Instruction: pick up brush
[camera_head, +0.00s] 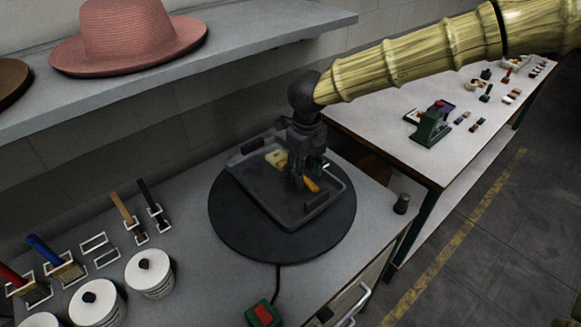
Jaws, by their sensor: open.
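A brush with a yellow-orange handle (311,184) and a pale end (275,158) lies in a dark grey tray (249,192). The tray rests on a round black plate (232,226) on the near worktable. My gripper (299,182) points down into the tray, over the middle of the brush, and hides part of it. Its fingers are open; I cannot tell whether they touch the brush.
Brushes with red (14,276), blue (42,249), tan (122,210) and black (149,197) handles stand in wire holders at left; one holder (98,248) is empty. White lidded pots (149,276) stand before them. A shelf (190,60) with a pink hat (128,35) overhangs behind.

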